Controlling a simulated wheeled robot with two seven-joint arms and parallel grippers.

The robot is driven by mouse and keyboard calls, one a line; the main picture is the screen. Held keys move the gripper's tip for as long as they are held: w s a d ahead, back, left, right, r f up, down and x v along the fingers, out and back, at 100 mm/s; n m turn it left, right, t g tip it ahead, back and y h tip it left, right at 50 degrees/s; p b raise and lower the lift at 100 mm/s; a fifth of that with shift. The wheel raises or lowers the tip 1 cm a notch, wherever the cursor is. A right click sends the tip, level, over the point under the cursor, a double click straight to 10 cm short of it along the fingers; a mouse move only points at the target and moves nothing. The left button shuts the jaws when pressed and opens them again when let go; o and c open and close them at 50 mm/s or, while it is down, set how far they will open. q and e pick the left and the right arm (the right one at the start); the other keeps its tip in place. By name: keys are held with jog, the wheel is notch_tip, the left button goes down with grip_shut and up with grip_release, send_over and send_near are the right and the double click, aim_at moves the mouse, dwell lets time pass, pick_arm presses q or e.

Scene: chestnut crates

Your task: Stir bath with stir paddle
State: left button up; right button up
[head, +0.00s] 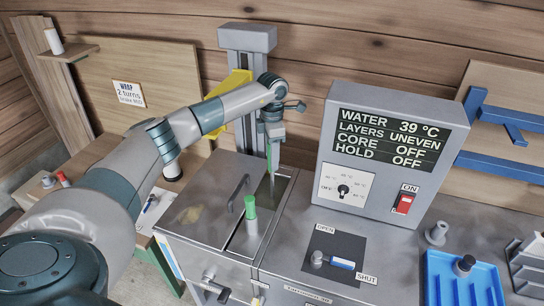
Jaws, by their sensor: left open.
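The bath (283,196) is a steel tank left of the control box, with a narrow opening showing beside its lid (205,203). A green-topped handle (250,209) stands upright at the opening; it may be the stir paddle, but its lower part is hidden. My left gripper (272,142) is open above the back of the bath, pointing down, apart from that handle. A thin greenish upright piece shows at its fingers; I cannot tell what it is. My right gripper is not in view.
The control box (394,100) reads water 39 °C, layers uneven, core off, hold off. Its red switch (404,203) is beside "ON". A blue-handled lever (341,263) lies between "OPEN" and "SHUT". A blue tray (432,287) is at right. A grey column (247,40) stands behind.

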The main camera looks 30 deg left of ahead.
pick_arm(q)
jog(key=shift+f, duration=1.15)
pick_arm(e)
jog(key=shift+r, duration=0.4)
